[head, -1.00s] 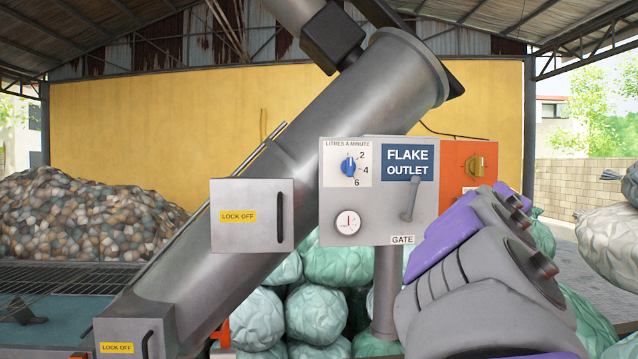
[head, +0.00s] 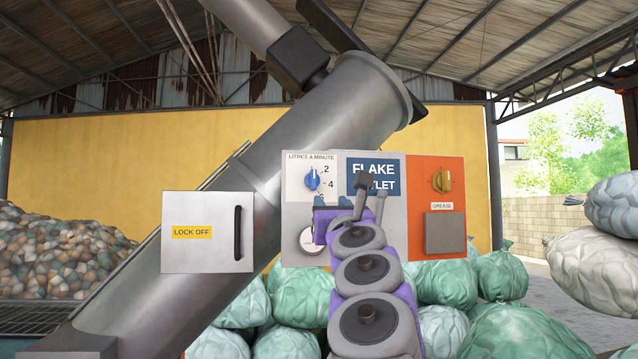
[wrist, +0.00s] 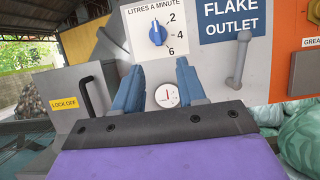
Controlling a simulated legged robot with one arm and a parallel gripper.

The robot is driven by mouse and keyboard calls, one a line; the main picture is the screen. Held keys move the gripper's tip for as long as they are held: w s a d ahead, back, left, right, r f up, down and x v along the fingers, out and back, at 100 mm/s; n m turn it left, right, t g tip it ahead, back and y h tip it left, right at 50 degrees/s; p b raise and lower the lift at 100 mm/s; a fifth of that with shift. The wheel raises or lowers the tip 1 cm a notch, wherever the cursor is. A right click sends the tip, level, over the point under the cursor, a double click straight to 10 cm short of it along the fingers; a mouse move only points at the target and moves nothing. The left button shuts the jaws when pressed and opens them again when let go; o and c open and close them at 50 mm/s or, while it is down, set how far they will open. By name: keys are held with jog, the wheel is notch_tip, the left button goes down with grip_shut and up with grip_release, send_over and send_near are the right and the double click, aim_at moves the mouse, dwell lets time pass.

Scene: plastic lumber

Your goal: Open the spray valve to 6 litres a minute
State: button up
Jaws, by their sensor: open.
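The blue spray valve knob (head: 312,179) is on a white plate marked LITRES A MINUTE, with 2, 4 and 6 down its right side. It also shows at the top of the wrist view (wrist: 157,33). Its white mark points about straight up, before the 2. My gripper (wrist: 158,67) is open and empty, its two blue fingers apart below the knob and not touching it. In the head view my gripper (head: 332,201) is low in front of the panel, and my arm partly covers the 6 and the FLAKE OUTLET sign.
A round gauge (wrist: 166,95) sits below the knob, between my fingers in the wrist view. A grey gate lever (wrist: 238,60) stands to the right. An orange grease panel (head: 440,165) with a yellow knob is further right. A LOCK OFF box (head: 207,232) is at left.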

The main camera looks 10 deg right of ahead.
jog(key=p, duration=0.4)
send_near(314, 180)
jog(key=p+x, duration=0.6)
jog(key=p, duration=0.1)
jog(key=shift+d+r, duration=0.15)
jog(key=shift+w+a+r+p, duration=0.25)
jog(key=shift+w+p, duration=0.35)
jog(key=shift+p, duration=0.3)
jog(key=shift+p+x, duration=0.75)
jog(key=shift+p, duration=0.25)
jog(key=shift+d+f, duration=0.1)
jog(key=shift+f, duration=0.05)
grip_shut()
